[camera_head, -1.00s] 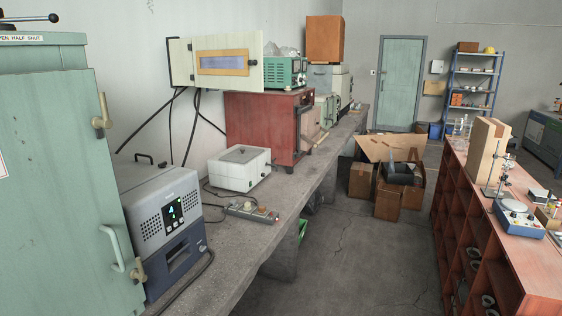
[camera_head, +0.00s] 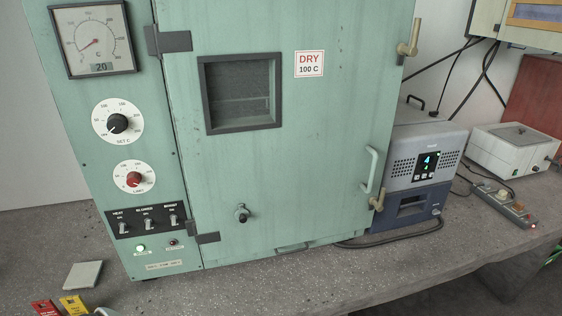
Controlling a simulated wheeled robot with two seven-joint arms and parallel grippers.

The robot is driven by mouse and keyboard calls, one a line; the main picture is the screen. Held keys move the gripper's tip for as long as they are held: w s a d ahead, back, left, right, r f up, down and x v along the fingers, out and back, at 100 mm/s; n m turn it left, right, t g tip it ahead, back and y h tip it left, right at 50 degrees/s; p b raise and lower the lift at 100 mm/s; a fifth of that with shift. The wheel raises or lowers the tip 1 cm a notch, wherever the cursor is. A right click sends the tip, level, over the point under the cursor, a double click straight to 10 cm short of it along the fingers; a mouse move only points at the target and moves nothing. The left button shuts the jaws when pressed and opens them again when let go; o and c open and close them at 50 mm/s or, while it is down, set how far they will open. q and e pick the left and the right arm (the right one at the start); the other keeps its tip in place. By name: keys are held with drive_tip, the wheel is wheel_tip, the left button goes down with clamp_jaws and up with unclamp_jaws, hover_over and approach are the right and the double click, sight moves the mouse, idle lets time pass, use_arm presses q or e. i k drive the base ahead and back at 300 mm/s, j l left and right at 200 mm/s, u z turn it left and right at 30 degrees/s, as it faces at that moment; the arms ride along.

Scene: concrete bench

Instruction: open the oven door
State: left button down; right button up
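The oven (camera_head: 110,160) is a pale green cabinet standing on the bench, with a dial panel at its left. Its door (camera_head: 285,170) looks shut. The door has a small dark window (camera_head: 242,92), a "DRY 100 C" label and grey hinges on its left side. A pale bar handle (camera_head: 371,170) is near the door's right edge. Brass-coloured latches sit at that edge, an upper one (camera_head: 411,40) and a lower one (camera_head: 378,200).
A grey-blue box with a lit display (camera_head: 426,162) stands close to the oven's right side, near the handle. A white box (camera_head: 512,150) and a socket strip (camera_head: 500,202) are farther right. A grey block (camera_head: 83,274) and red and yellow tags (camera_head: 74,305) lie front left.

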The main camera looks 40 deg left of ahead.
sight(308, 170)
drive_tip(key=u, duration=1.15)
drive_tip(key=l+z, duration=0.15)
drive_tip(key=i+l, duration=0.05)
